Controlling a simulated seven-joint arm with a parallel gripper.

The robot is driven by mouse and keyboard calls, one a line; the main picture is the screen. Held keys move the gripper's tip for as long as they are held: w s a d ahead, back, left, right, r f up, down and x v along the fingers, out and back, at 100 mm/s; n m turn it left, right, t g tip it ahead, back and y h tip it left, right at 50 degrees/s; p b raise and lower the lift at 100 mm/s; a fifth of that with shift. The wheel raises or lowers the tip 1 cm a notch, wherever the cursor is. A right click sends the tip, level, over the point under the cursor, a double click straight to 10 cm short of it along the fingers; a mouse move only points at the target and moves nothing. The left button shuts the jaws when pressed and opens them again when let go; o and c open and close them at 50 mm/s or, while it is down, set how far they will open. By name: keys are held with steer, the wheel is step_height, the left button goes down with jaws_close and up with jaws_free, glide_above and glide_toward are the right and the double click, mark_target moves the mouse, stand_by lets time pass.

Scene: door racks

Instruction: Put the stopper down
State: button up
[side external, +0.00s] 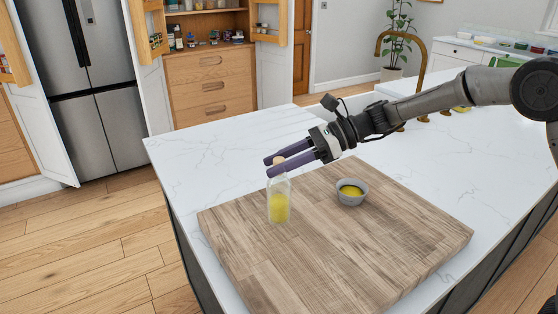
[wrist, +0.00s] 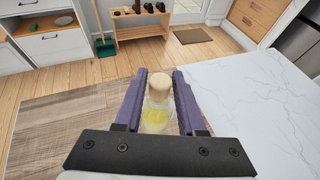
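The stopper (wrist: 160,82) is a round, light wooden cork. It sits at the top of a clear bottle (side external: 278,205) with yellow contents, which stands upright near the left edge of the wooden board. The stopper also shows in the side view (side external: 279,160), partly hidden by a finger. My gripper (wrist: 160,84) has its two purple fingers on either side of the stopper, with what look like narrow gaps. In the side view my gripper (side external: 272,166) reaches in from the right at the height of the bottle's neck. The stopper's lower part is hidden.
A small grey bowl (side external: 351,193) with yellow contents stands on the wooden board (side external: 360,250), right of the bottle. The board lies on a white marble counter (side external: 215,145). Its front part is clear. A brass tap (side external: 422,60) stands behind my arm.

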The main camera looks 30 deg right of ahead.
steer(key=shift+o, duration=1)
steer(key=shift+r, duration=0.1)
steer(key=shift+d+r, duration=0.1)
steer(key=shift+r, duration=0.2)
steer(key=v, duration=1.1)
steer(key=shift+s+d, duration=0.25)
steer(key=shift+d, duration=0.05)
